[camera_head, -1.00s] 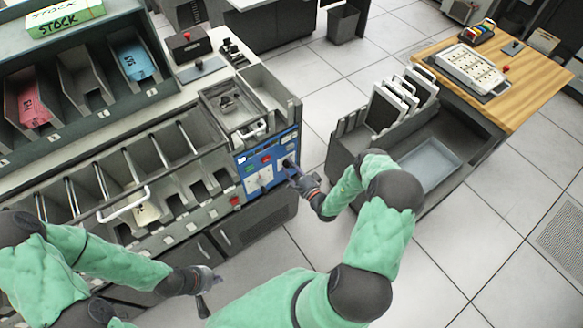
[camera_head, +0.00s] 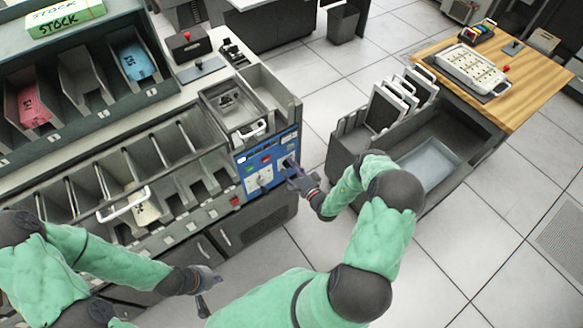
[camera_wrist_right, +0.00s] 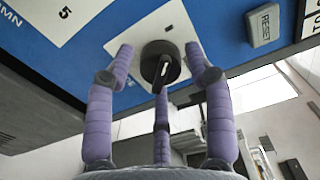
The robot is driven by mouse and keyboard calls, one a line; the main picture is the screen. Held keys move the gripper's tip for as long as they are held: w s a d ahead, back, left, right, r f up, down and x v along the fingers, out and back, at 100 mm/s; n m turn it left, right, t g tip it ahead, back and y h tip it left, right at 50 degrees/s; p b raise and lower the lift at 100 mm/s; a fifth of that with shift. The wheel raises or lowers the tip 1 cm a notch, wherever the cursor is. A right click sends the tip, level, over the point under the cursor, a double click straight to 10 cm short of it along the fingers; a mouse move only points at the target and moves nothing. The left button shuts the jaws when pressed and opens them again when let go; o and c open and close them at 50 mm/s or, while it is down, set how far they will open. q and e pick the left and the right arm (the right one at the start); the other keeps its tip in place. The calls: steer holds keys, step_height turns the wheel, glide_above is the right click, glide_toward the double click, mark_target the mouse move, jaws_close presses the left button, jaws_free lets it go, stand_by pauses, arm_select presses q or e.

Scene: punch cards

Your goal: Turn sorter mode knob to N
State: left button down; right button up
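The black mode knob (camera_wrist_right: 160,66) sits on a white plate on the blue sorter panel (camera_head: 253,184), with a light pointer line down its front. In the right wrist view, my right gripper (camera_wrist_right: 160,78) has one purple finger at each side of the knob and a third below it. Gaps show between the side fingers and the knob, so it is open around the knob. In the head view my right gripper (camera_head: 291,170) is at the panel's right part and hides the knob. My left gripper (camera_head: 208,285) hangs open and empty in front of the sorter's cabinet.
A RESET button (camera_wrist_right: 264,25) is right of the knob. Card pockets (camera_head: 160,150) line the sorter left of the panel. Floor in front is clear.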

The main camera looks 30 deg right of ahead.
stand_by(0.3)
steer(key=s, duration=1.2)
steer(key=shift+d, duration=0.45)
steer(key=shift+a, duration=0.1)
steer(key=s+a+n+g+y, duration=0.2)
steer(key=a+g+y, duration=0.3)
steer(key=a, duration=0.5)
steer(key=s+a+n+g+y, duration=0.1)
steer(key=a+n+g+y, duration=0.25)
steer(key=a+y, duration=0.4)
steer(key=s+a+f+n+g+h, duration=0.1)
steer(key=s+a+n+g+h, duration=0.2)
steer(key=s+g, duration=0.45)
steer(key=s+a+f+n+g+h, duration=0.1)
steer(key=s+a+n+g+h, duration=0.2)
steer(key=s+g, duration=0.4)
steer(key=w+n+t+h, duration=0.1)
steer(key=w+r+n+t+h, duration=0.1)
steer(key=w+t, duration=0.1)
steer(key=w+r+n+t+h, duration=0.1)
steer(key=w+t+h, duration=0.1)
steer(key=shift+r, duration=0.25)
